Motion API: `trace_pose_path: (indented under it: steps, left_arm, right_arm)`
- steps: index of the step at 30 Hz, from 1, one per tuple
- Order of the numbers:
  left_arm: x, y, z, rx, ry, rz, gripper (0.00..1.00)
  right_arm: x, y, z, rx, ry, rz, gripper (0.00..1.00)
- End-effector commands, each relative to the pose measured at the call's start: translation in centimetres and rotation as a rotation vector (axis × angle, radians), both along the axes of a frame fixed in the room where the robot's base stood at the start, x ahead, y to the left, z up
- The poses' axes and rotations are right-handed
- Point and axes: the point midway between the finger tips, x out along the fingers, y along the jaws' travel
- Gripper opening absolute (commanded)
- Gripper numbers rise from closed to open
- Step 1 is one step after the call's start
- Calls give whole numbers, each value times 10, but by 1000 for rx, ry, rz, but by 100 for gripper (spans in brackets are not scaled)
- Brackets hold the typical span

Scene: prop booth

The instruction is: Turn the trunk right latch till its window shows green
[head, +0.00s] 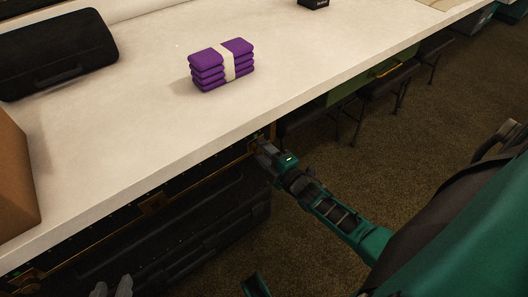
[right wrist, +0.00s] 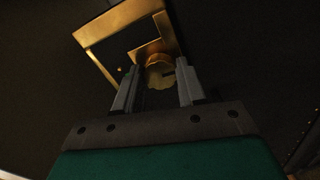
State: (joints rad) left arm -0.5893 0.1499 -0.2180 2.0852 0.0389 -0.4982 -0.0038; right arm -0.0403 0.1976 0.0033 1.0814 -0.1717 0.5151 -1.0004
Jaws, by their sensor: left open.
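The black trunk (head: 205,228) with brass trim stands under the white counter. Its right latch (head: 257,146) is at the trunk's right end, partly hidden by my right gripper (head: 262,151). In the right wrist view, the latch's round brass knob (right wrist: 160,75) sits in front of a brass plate. My right gripper (right wrist: 157,82) has its two grey fingers apart, one on each side of the knob, with a gap visible on the left. My left gripper (head: 112,288) is open at the bottom edge, away from the latch.
On the counter (head: 140,130) lie a strapped purple stack (head: 222,65), a black case (head: 57,52) and a brown box (head: 15,180). The counter's front edge overhangs close to my right gripper. Dark stools (head: 390,82) stand further right. The carpet (head: 310,235) is open.

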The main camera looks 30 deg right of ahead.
Motion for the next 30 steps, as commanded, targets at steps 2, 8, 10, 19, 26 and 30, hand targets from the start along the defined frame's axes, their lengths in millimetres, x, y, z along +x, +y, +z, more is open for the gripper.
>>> trace_pose_path:
  steps: [2, 8, 10, 19, 26, 30]
  left_arm:
    - [0, 0, 0, 0, 0, 0, 43]
    - [0, 0, 0, 0, -1, 0, 43]
    - [0, 0, 0, 0, -1, 0, 43]
    - [0, 0, 5, -1, -4, 0, 43]
    - [0, 1, 15, 1, -6, 4, 43]
    - [0, 2, 20, 1, -5, 4, 43]
  right_arm:
    - [0, 1, -1, 1, 2, 1, 46]
    - [0, 1, 0, 1, 1, 1, 65]
    - [0, 0, 0, 1, 1, 0, 65]
    - [-10, -1, 1, 1, 2, 0, 65]
    - [-57, -4, 4, 1, 5, 0, 65]
    - [-88, -7, 4, 1, 5, 0, 65]
